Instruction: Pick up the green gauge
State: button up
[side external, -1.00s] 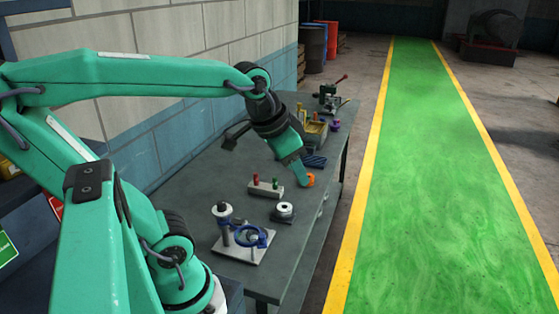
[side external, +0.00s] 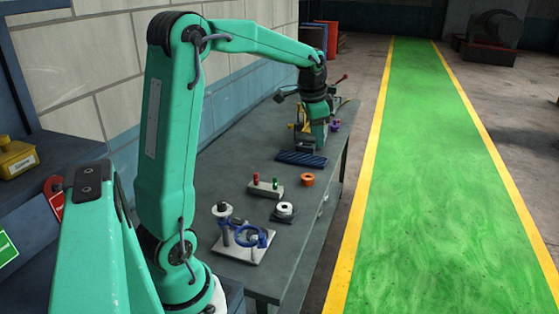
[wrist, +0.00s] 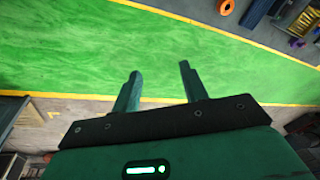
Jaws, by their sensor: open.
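The green gauge (side external: 275,184) is a small upright peg in a pale block (side external: 265,191), to the right of a red peg (side external: 256,180). The block sits on the grey bench. My gripper (side external: 321,147) is farther along the bench, beyond the blue ribbed piece and well away from the gauge. In the wrist view my gripper (wrist: 160,72) shows two spread fingers with nothing between them. The green gauge does not show in the wrist view.
An orange ring (side external: 307,180) and a white-topped black round part (side external: 283,211) sit near the block. A blue-ringed fixture (side external: 243,240) is nearer. The blue ribbed piece (side external: 301,158), a purple part (side external: 335,126) and a red-handled device (side external: 336,82) are farther back.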

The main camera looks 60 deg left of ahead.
jog(key=w+a+f, duration=0.2)
jog(key=a+f, duration=0.2)
jog(key=a, duration=0.3)
jog(key=m+g+h, duration=0.1)
jog(key=m+g, duration=0.1)
jog(key=m, duration=0.1)
send_over(275, 177)
jog(key=f, duration=1.9)
jog(key=shift+d, duration=0.25)
jog(key=shift+s+a+f, duration=0.1)
jog(key=shift+f, duration=1.3)
jog(key=shift+f, duration=0.1)
jog(key=shift+f, duration=2.5)
grip_shut()
